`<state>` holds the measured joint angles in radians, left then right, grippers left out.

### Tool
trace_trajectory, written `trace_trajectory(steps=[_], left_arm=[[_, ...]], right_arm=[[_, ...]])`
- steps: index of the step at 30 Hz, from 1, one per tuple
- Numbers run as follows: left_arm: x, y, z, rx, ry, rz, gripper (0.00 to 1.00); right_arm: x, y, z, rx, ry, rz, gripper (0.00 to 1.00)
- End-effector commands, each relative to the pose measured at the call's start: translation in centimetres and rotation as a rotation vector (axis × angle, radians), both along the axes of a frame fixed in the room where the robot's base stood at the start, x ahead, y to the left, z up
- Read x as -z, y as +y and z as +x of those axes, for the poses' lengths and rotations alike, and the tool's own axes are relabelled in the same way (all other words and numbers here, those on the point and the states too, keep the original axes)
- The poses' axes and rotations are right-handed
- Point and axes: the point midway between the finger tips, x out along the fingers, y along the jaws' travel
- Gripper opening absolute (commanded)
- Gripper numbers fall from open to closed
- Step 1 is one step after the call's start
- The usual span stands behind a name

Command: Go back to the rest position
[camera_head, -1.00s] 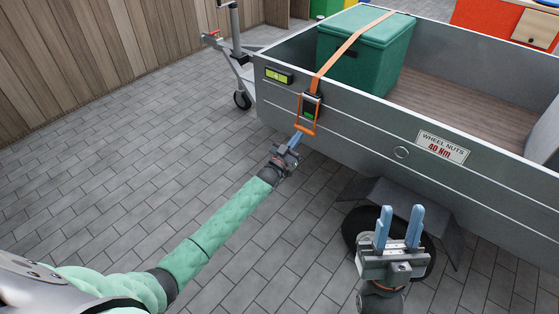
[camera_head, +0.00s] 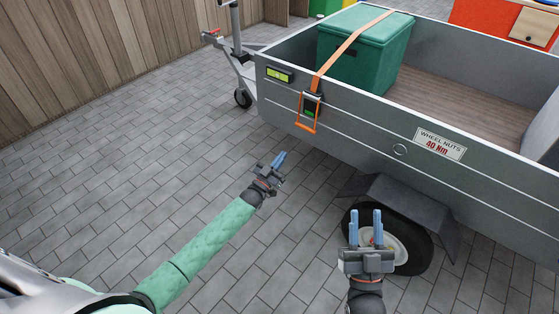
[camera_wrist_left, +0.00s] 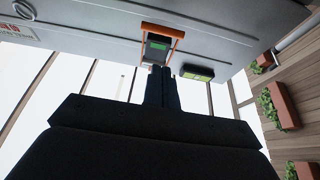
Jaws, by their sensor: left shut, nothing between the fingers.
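My left gripper (camera_head: 278,160) is shut and empty in the head view, in front of and below the trailer's side wall, apart from it. In the left wrist view my left gripper's dark fingers (camera_wrist_left: 162,88) are together, with the strap's buckle showing beyond their tips. My right gripper (camera_head: 366,228) is open and empty at the lower right, in front of the trailer wheel. Its two blue fingers point up and stand apart.
A grey trailer (camera_head: 350,125) stands ahead, carrying a green box (camera_head: 365,55) under an orange strap (camera_head: 345,48). The ratchet buckle with its orange handle (camera_head: 308,126) hangs on the trailer's side; it also shows in the left wrist view (camera_wrist_left: 158,45). The wheel (camera_head: 410,245) is at lower right. Paved floor at left is clear.

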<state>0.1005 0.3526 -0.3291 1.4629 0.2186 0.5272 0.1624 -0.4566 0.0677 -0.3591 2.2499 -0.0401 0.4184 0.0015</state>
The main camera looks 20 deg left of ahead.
Motion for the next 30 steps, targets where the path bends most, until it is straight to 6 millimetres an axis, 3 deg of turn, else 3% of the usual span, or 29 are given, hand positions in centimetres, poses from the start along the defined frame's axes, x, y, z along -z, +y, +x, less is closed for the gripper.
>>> trace_trajectory(steps=[13,17,23,26,30], left_arm=[[0.4,0.0,-0.6,-0.018,-0.006,0.06,0.0],[-3.0,-1.7,-0.9,-0.009,-0.059,0.102,0.0],[-11.1,-6.1,-2.7,0.017,-0.186,0.136,0.0],[-15.4,-9.3,-5.4,0.033,-0.257,0.132,0.0],[-20.4,-13.3,-11.2,0.046,-0.332,0.102,0.0]], right_arm=[[0.5,0.1,0.2,-0.001,0.018,-0.005,0.36],[0.5,0.1,0.2,-0.001,0.017,-0.005,0.36],[0.5,0.1,0.2,-0.001,0.017,-0.005,0.36],[0.5,0.1,0.2,-0.001,0.017,-0.005,0.36],[0.5,0.1,0.2,-0.001,0.017,-0.005,0.36]])
